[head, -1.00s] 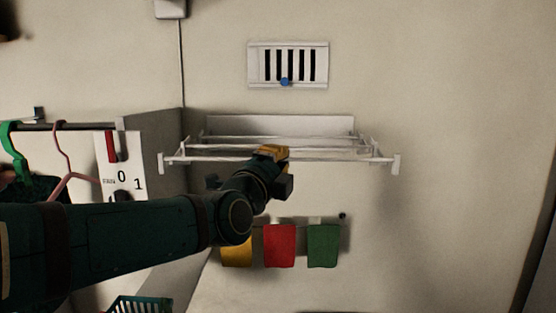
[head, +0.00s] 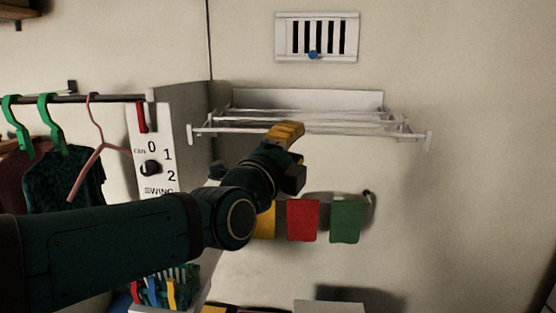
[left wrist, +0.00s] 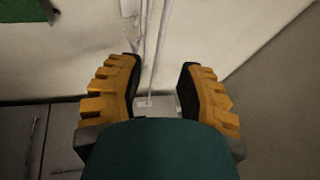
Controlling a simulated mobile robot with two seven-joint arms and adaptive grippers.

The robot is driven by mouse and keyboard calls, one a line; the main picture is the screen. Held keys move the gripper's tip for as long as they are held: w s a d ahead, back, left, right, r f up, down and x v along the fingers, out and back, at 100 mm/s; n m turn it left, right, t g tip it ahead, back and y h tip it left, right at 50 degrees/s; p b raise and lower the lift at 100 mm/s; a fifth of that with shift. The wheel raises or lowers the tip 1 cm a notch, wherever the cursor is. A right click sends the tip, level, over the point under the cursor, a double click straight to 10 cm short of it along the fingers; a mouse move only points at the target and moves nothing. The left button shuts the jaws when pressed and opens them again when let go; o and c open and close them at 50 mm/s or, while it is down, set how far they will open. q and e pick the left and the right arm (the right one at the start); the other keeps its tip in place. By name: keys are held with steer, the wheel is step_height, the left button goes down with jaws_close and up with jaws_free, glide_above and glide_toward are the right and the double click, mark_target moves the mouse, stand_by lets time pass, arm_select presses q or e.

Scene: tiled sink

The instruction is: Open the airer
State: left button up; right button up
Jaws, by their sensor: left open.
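The airer (head: 395,133) is a white rack of thin bars on the wall, standing out from its back panel, with a long front bar. My left gripper (head: 287,130), with yellow fingers, is at the front bar, left of its middle. In the left wrist view my left gripper (left wrist: 159,64) is open, and thin white bars (left wrist: 150,65) run between and beyond its fingers. I cannot tell whether the fingers touch the bar. My forearm and wrist hide nothing of the airer's right side. My right gripper is not in view.
A white vent (head: 345,38) with a blue knob is above the airer. Red (head: 303,220) and green (head: 345,222) cloths hang below it. At left are a clothes rail (head: 115,98) with hangers and a dial panel (head: 152,150). The wall at right is clear.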

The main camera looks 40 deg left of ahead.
arm_select(q)
steer(key=v, duration=0.5)
steer(key=shift+s+f, duration=0.1)
steer(key=shift+s, duration=0.25)
steer(key=w+d+f+n+g+h, duration=0.2)
steer(key=w+f+n+g, duration=0.15)
steer(key=f, duration=0.65)
steer(key=w+d+f+n+g+h, duration=0.1)
steer(key=w+d+f+n+g, duration=0.3)
steer(key=f, duration=0.7)
steer(key=w+d+f+n+g+h, duration=0.15)
steer(key=w+f, duration=0.35)
steer(key=f, duration=0.5)
steer(key=s+d+f+n+g+h, duration=0.1)
steer(key=s+d+f+n+g, duration=0.2)
steer(key=f, duration=0.7)
steer(key=s+d+f+n+g, duration=0.3)
steer(key=s+f, duration=0.4)
steer(key=f, duration=0.3)
steer(key=s+d+f+n+g+h, duration=0.1)
steer(key=s+d+f+n, duration=0.3)
steer(key=f, duration=0.7)
steer(key=shift+s+d+g+h+b, duration=0.4)
steer(key=shift+d+g, duration=0.3)
steer(key=shift+g, duration=0.2)
